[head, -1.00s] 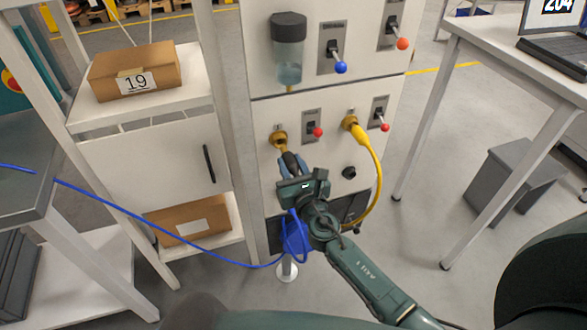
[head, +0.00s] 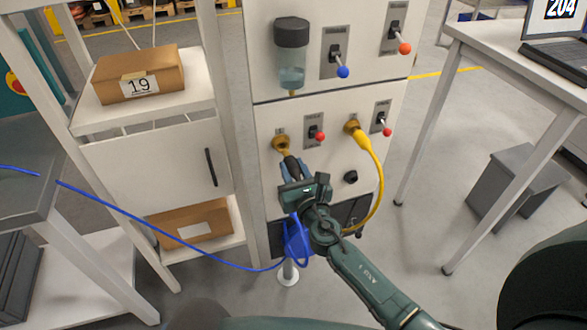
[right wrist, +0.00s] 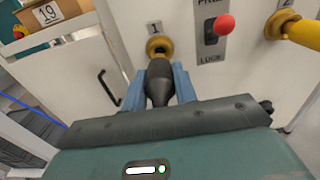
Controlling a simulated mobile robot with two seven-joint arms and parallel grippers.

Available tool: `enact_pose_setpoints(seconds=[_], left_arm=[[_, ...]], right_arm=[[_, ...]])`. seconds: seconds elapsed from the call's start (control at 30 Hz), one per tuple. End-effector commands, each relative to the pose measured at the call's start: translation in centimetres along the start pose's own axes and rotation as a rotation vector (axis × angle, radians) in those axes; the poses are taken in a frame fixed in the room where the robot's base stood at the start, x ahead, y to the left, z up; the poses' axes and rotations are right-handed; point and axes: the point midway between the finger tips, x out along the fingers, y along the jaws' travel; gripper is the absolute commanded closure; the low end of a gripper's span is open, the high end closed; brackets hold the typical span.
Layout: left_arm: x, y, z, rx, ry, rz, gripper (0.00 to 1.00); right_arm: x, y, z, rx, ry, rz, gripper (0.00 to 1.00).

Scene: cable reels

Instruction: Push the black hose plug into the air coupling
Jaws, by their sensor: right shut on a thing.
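The black hose plug (right wrist: 159,84) is held between the blue fingers of my right gripper (right wrist: 160,82). In the head view my right gripper (head: 292,170) is at the panel front, shut on the plug. The brass air coupling (right wrist: 159,46), under the label 1, is right in front of the plug tip. It also shows in the head view (head: 281,143). The plug lines up with the coupling and its tip meets or overlaps it in view; I cannot tell how deep it sits. The blue hose (head: 170,231) runs from the gripper down and left. My left gripper is not in view.
A yellow plug and hose (head: 372,165) occupy the second coupling to the right. Red-knobbed levers (head: 316,133) sit beside the couplings. A shelf with a box marked 19 (head: 140,75) stands left, and a table (head: 520,70) stands right.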

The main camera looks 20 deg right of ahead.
Motion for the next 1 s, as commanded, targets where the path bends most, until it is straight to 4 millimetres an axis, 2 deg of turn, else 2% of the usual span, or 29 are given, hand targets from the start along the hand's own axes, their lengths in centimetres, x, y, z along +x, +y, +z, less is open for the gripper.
enact_pose_setpoints(seconds=[1.0], left_arm=[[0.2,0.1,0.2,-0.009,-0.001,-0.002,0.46]], right_arm=[[1.5,0.0,0.1,0.001,-0.002,0.000,1.00]])
